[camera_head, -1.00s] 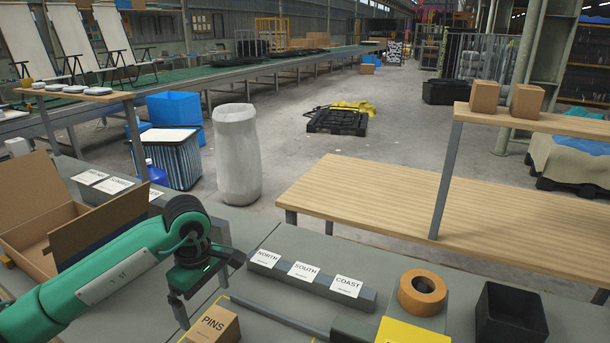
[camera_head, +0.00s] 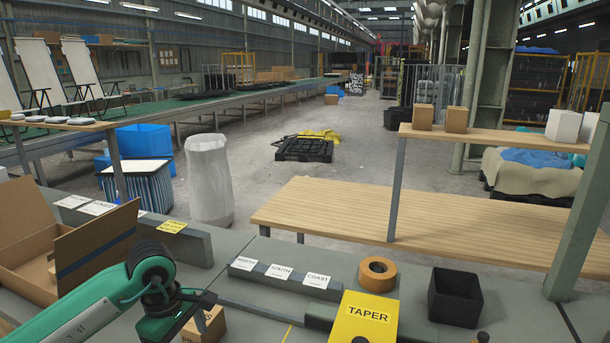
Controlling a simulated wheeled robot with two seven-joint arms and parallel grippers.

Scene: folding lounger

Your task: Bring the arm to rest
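My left arm (camera_head: 90,315) is green with a black wrist and comes in from the lower left. Its gripper (camera_head: 186,322) is low in the picture, over the grey bench and beside a brown box (camera_head: 210,325), which it partly hides. The fingers look apart, with nothing seen between them, though the bottom edge cuts off part of them. My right gripper is out of view.
An open carton (camera_head: 95,248) stands close to my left arm. A wooden table (camera_head: 330,215) stands beyond.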

